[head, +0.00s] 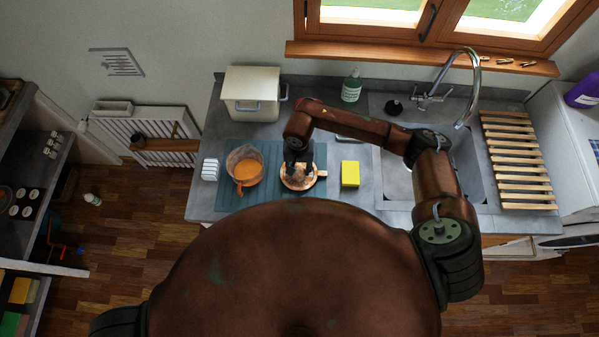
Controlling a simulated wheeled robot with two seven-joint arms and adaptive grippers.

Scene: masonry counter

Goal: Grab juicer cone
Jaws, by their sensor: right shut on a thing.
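My right gripper (297,167) reaches down over a round copper-coloured juicer dish (313,182) with a small handle on its right side. The gripper is shut on the juicer cone at the middle of the dish. The fingers hide most of the cone, and I cannot tell whether it is lifted clear of the dish. The dish sits on a blue-grey ribbed mat (231,197) on the counter. My left gripper is not in view.
An orange pot (246,171) stands left of the dish. A yellow sponge (350,174) lies to its right. A cream bin (251,91), green bottle (352,87), sink with tap (474,85) and wooden drying rack (517,160) are also on the counter.

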